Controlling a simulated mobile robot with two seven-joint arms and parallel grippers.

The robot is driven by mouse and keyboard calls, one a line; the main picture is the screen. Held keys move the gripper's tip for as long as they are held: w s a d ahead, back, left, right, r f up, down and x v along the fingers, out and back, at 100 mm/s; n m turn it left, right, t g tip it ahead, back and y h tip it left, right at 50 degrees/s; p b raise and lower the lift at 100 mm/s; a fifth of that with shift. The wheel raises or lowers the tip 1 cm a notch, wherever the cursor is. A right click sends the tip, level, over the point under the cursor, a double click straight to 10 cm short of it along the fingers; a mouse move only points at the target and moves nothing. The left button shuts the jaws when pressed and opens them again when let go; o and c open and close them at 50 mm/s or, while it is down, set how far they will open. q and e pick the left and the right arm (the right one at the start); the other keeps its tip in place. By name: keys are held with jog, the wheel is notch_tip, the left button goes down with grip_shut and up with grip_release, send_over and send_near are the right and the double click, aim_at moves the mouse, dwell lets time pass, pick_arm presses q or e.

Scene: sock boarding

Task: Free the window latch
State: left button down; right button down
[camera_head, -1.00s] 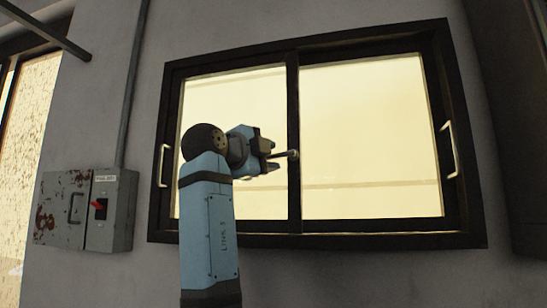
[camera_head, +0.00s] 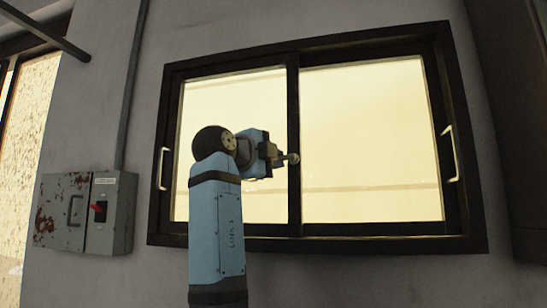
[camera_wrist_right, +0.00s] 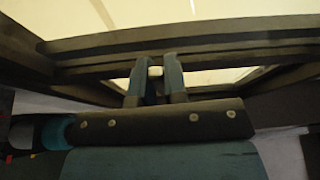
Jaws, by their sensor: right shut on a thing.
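The window latch (camera_head: 292,158) is a small pale lever with a round end at the dark middle stile of the window (camera_head: 294,210). My right gripper (camera_head: 277,155) is at the latch, just left of the stile, and is shut on it. In the right wrist view, the two blue fingers (camera_wrist_right: 155,80) stand close together in front of the dark frame, with a small pale bit of the latch (camera_wrist_right: 155,71) between them. The fingers hide most of the lever, so its exact angle is hard to tell. My left gripper is in no view.
Pale pull handles stand on the window's left side (camera_head: 163,168) and right side (camera_head: 452,155). A grey switch box (camera_head: 110,215) with a red lever hangs on the wall at the left. A conduit (camera_head: 131,90) runs up above it. The wall below the window is clear.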

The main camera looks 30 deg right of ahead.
jog(key=shift+r+m+p, duration=0.3)
jog(key=shift+r+m, duration=0.05)
jog(key=shift+m, duration=0.05)
jog(key=shift+f, duration=0.15)
jog(key=c, duration=1.2)
grip_release()
jog(key=shift+o, duration=0.2)
jog(key=shift+a, duration=0.1)
pick_arm(q)
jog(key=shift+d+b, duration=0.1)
jog(key=shift+b, duration=0.4)
pick_arm(e)
jog(key=v, duration=1.3)
jog(key=shift+a+r, duration=0.2)
jog(key=shift+a, duration=0.15)
